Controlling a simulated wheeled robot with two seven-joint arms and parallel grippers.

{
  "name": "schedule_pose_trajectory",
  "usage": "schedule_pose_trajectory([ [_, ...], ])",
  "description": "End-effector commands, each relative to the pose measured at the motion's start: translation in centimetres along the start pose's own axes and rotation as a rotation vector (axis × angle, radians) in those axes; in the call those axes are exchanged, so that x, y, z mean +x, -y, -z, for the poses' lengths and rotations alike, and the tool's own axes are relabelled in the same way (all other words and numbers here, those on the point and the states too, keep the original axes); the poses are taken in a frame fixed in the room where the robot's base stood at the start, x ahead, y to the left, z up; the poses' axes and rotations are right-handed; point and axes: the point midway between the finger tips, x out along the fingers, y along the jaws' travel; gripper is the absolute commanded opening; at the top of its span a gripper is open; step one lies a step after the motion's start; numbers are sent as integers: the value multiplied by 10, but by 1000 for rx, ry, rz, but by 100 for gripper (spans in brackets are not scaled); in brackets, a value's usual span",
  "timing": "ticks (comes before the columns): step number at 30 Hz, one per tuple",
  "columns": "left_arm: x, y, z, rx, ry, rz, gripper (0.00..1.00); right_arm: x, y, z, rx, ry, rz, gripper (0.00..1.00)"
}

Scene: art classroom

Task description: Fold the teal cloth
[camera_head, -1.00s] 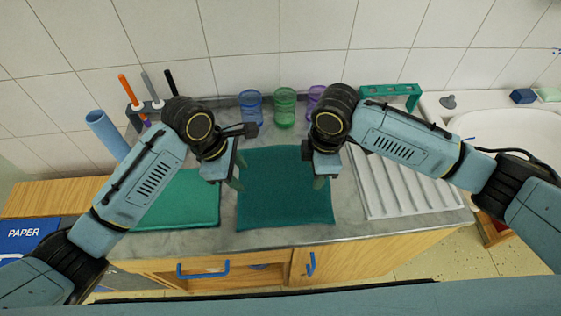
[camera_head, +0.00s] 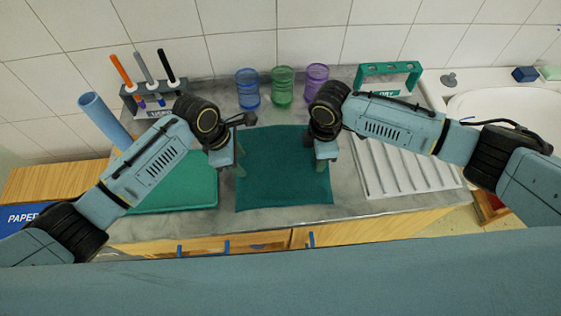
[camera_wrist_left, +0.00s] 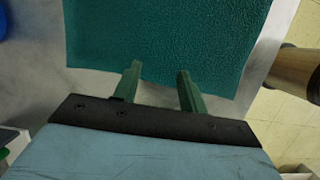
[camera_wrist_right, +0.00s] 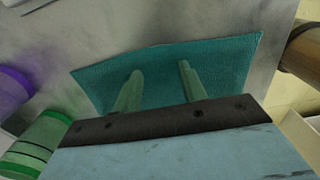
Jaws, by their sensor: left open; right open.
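The teal cloth (camera_head: 283,170) lies spread flat on the grey counter, roughly square. It also shows in the left wrist view (camera_wrist_left: 165,40) and the right wrist view (camera_wrist_right: 165,75). My left gripper (camera_head: 240,170) is open and empty at the cloth's left edge; its fingers (camera_wrist_left: 158,78) point at that edge in the left wrist view. My right gripper (camera_head: 321,170) is open and empty at the cloth's right edge, and its fingers (camera_wrist_right: 158,72) show over the cloth. I cannot tell whether any fingertip touches the cloth.
A green mat (camera_head: 185,190) lies left of the cloth, partly behind my left arm. A white ribbed drainer (camera_head: 405,175) is on the right. Blue (camera_head: 247,88), green (camera_head: 282,88) and purple (camera_head: 316,85) cups stand behind. A pen holder (camera_head: 150,100) is at back left, a teal rack (camera_head: 388,76) at back right.

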Motion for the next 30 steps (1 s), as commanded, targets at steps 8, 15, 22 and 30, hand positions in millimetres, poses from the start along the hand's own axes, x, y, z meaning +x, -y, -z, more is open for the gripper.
schedule_pose_trajectory([
  [8, 2, 0, 0, 0, 0, 0, 42, 2, 0, 0, 0, 0, 0, 42],
  [15, 4, 0, 1, 0, 0, 1, 42, 3, 0, 0, 0, 0, 0, 42],
  [22, 4, 0, 1, 0, 0, 1, 40, 4, 0, 0, 0, 1, 1, 40],
  [30, 5, 1, 2, 0, -1, 2, 22, 4, 1, 0, 0, 1, 2, 22],
])
